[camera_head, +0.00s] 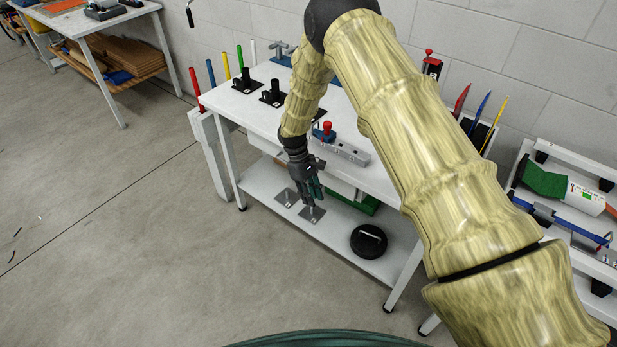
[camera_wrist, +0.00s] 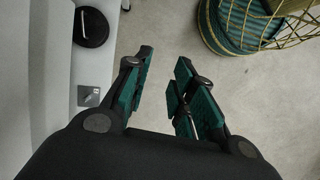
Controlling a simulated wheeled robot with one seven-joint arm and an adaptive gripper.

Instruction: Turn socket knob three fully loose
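My gripper (camera_head: 312,196) hangs low in front of the table's front edge, pointing down over the lower shelf. In the wrist view its fingers (camera_wrist: 165,60) are apart with bare floor between them, so it is open and empty. Black upright sockets on dark plates stand on the tabletop: one further left (camera_head: 245,80) and one nearer my arm (camera_head: 272,95). Another dark plate (camera_head: 320,114) is partly hidden behind my forearm. The knobs are too small to tell apart, so I cannot tell which is knob three. No socket shows in the wrist view.
The white table (camera_head: 228,106) carries a red-topped clamp (camera_head: 327,130) and a grey metal bar (camera_head: 347,151). Its lower shelf holds metal plates (camera_head: 312,214) and a black round lid (camera_head: 368,241). Coloured rods stand at its left end.

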